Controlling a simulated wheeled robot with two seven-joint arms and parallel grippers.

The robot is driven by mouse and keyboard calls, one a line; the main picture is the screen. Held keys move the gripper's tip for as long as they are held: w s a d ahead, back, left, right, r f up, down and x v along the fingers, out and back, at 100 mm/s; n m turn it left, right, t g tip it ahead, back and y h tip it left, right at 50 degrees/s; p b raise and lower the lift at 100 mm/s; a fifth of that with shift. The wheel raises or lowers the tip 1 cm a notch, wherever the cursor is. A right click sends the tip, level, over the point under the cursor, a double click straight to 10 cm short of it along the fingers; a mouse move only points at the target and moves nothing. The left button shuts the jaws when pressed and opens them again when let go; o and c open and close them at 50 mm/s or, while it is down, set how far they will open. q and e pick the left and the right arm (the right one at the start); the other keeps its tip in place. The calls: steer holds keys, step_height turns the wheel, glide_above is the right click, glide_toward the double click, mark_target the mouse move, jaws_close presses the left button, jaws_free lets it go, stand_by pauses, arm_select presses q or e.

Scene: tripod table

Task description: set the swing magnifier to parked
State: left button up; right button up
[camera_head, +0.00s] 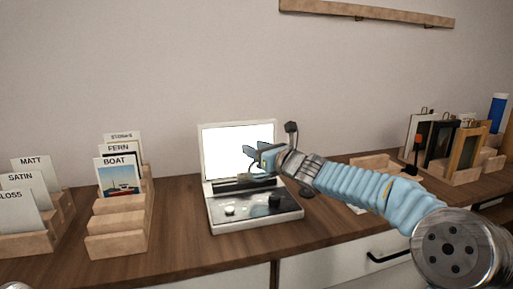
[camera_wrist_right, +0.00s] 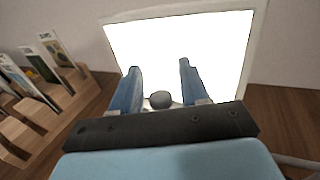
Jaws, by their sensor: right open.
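A white device with a bright lit panel (camera_head: 237,136) stands on the wooden counter. Its low base (camera_head: 255,222) carries a pale knob (camera_head: 229,211) and a black knob (camera_head: 275,201). The lit panel fills much of the right wrist view (camera_wrist_right: 185,40). A dark post with a small head (camera_head: 291,128) rises just right of the panel; I cannot tell whether it belongs to the swing magnifier, whose lens I cannot make out. My right gripper (camera_head: 252,161) is open in front of the panel. A grey rounded part (camera_wrist_right: 160,99) shows between its fingers; contact is unclear.
Stepped wooden card racks (camera_head: 118,226) stand to the left, with labelled cards. A wooden shelf (camera_head: 365,13) hangs above. Bare counter lies left of the device.

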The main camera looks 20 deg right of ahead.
jaws_close()
steer(key=shift+s, duration=0.1)
stand_by(0.4)
